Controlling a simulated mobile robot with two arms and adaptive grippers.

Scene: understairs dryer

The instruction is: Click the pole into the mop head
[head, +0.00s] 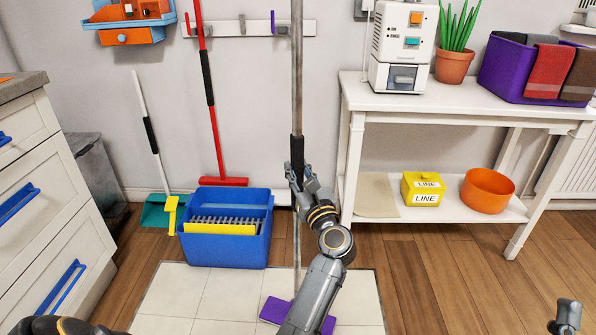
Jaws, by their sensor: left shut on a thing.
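The pole (297,75) is long, grey and near upright, with a black grip (297,150). My left gripper (303,180) is shut on it around the lower part of the black grip. Below the gripper the pole runs on as a thin grey shaft (297,235) down toward the purple mop head (273,309). The mop head lies flat on the pale tiles, partly behind my left forearm. The forearm also hides the place where pole and mop head come together, so I cannot tell whether they are joined.
A blue bucket (225,256) with a yellow-edged wringer stands left of the pole. A red broom (216,140) and a teal dustpan (157,215) are by the wall. A white table (450,98) stands right. Drawers (40,190) stand left.

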